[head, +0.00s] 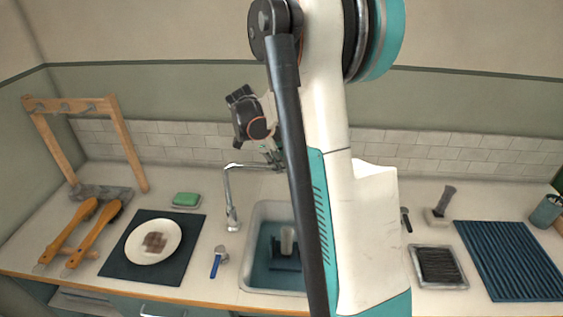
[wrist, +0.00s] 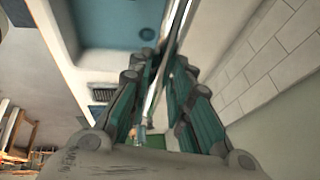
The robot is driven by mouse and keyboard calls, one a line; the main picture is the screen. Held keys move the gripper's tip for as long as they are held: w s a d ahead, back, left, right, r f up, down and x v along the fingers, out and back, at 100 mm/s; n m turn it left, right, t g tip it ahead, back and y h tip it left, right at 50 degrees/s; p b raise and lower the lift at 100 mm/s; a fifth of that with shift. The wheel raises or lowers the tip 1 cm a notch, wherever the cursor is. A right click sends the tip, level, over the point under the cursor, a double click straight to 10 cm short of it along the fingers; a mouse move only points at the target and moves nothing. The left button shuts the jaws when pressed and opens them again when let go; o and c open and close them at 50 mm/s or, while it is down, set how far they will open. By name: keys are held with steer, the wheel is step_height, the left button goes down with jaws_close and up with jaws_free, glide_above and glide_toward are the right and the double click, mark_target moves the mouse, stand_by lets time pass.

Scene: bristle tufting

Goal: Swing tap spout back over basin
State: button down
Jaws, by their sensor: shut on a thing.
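The chrome tap spout (head: 229,190) runs left from behind my arm and bends down, its end over the counter just left of the basin (head: 249,225). The basin has a white rim and a blue inside, with a grey block-like thing in it. My gripper (head: 271,156) is mostly hidden behind my arm in the head view, at the spout's rear part. In the wrist view my gripper (wrist: 163,58) has its teal fingers closed in on the shiny spout (wrist: 154,98), which passes between them. The blue basin also shows in the wrist view (wrist: 115,35). The tap's base is hidden.
A blue-handled brush (head: 217,262) lies left of the basin. Beyond it are a dark mat (head: 117,264) with a white plate (head: 142,254), a green sponge (head: 186,199), and a wooden rack (head: 127,150). A dark tray (head: 438,266) and ribbed blue mat (head: 510,265) lie right.

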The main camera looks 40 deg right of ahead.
steer(key=shift+a, duration=0.15)
steer(key=c, duration=1.5)
jaws_free()
steer(key=shift+s+a, duration=0.1)
steer(key=shift+o, duration=0.2)
steer(key=shift+r, duration=0.1)
steer(key=v, duration=1.1)
steer(key=shift+r, duration=0.35)
steer(key=shift+a, duration=0.1)
